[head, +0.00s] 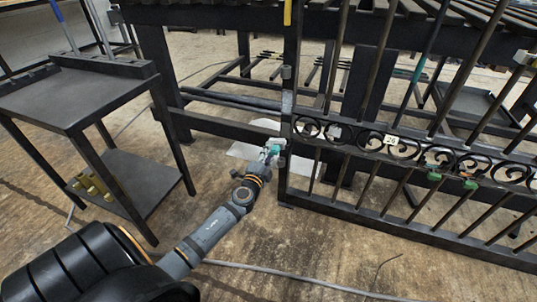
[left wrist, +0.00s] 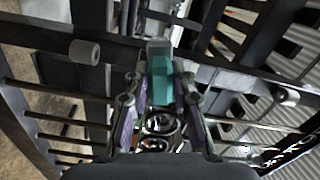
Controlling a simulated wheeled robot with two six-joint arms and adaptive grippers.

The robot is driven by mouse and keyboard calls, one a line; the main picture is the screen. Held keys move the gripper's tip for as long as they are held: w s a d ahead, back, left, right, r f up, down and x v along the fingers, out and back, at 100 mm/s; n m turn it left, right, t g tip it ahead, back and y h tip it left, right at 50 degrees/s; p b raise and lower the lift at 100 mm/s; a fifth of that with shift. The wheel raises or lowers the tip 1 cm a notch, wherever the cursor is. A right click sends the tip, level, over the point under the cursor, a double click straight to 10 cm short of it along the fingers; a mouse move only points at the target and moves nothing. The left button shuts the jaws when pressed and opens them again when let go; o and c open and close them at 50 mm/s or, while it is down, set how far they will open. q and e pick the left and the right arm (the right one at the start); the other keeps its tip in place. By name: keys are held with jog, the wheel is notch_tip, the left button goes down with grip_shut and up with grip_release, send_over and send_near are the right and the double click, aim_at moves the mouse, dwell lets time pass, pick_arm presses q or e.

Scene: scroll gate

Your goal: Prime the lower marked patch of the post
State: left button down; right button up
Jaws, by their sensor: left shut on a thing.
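The dark post (head: 291,50) of the gate (head: 390,143) stands upright right of centre in the head view. My left gripper (head: 272,150) is low beside the post, at its left side. It is shut on a teal-handled tool (left wrist: 160,80), which lies between the fingers in the left wrist view. The tool's grey end points away from me, against or close to dark metal; I cannot tell whether it touches. The lower marked patch cannot be made out clearly; the gripper and tool may hide it. My right gripper is not in view.
A black cart (head: 75,95) with a lower shelf stands at the left. A pale sheet (head: 243,151) lies on the floor by the post. A dark bench frame (head: 215,125) stands behind. A cable (head: 290,283) crosses the floor in front, which is otherwise mostly clear.

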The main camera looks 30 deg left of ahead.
aim_at(282, 147)
pick_arm(q)
jog(key=shift+x, duration=0.9)
jog(key=shift+d, duration=0.1)
jog(key=shift+w+d+r+p, duration=0.15)
jog(key=shift+d+r, duration=0.1)
jog(key=shift+d, duration=0.35)
jog(key=shift+w+d+r+p, duration=0.15)
jog(key=shift+d+r+p, duration=0.1)
jog(key=shift+d, duration=0.4)
jog(key=shift+w+d+r+p, duration=0.1)
jog(key=shift+w+d+r, duration=0.15)
jog(key=shift+d, duration=0.35)
jog(key=shift+s+a+f, duration=0.1)
jog(key=shift+a+f, duration=0.05)
jog(key=shift+a, duration=0.1)
jog(key=shift+s+a+b, duration=0.2)
jog(key=shift+a+b, duration=0.1)
jog(key=shift+a, duration=0.55)
jog(key=shift+s+a+b, duration=0.15)
jog(key=shift+a+b, duration=0.15)
jog(key=shift+a, duration=0.55)
jog(key=shift+r+p, duration=0.6)
jog(key=shift+r, duration=0.15)
jog(key=shift+w+d, duration=0.25)
jog(key=shift+d, duration=0.75)
jog(key=shift+w+d, duration=0.25)
jog(key=shift+d, duration=0.7)
